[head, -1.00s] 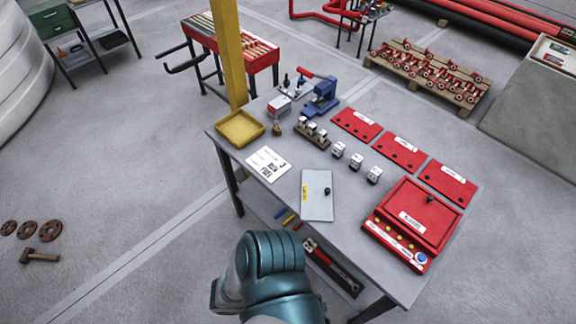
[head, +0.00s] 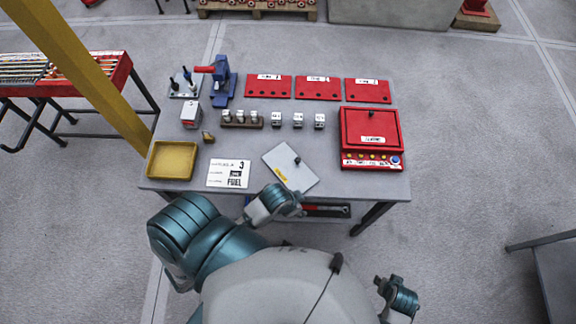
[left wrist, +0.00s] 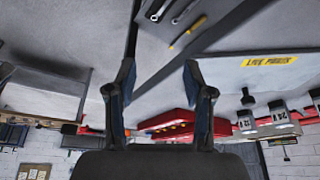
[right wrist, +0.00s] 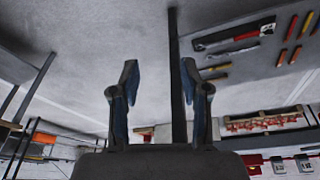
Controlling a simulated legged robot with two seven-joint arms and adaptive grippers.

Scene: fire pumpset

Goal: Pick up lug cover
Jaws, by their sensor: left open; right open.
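The lug cover is a flat light-grey plate (head: 287,174) with a black knob, lying turned at an angle near the front edge of the table. In the left wrist view its yellow label and part of the plate (left wrist: 270,76) show at the right, with the knob on it. My left gripper (left wrist: 158,75) is open and empty, apart from the cover. In the head view my left wrist is at the table's front edge, just below the cover. My right gripper (right wrist: 160,75) is open and empty, away from the cover at the lower right of the head view.
A red box (head: 371,130) with buttons stands right of the cover. A printed card (head: 228,173) and a yellow tray (head: 172,161) lie to its left. Small white-faced blocks (head: 298,121) stand behind it. Tools lie on a lower shelf (right wrist: 235,36) under the table.

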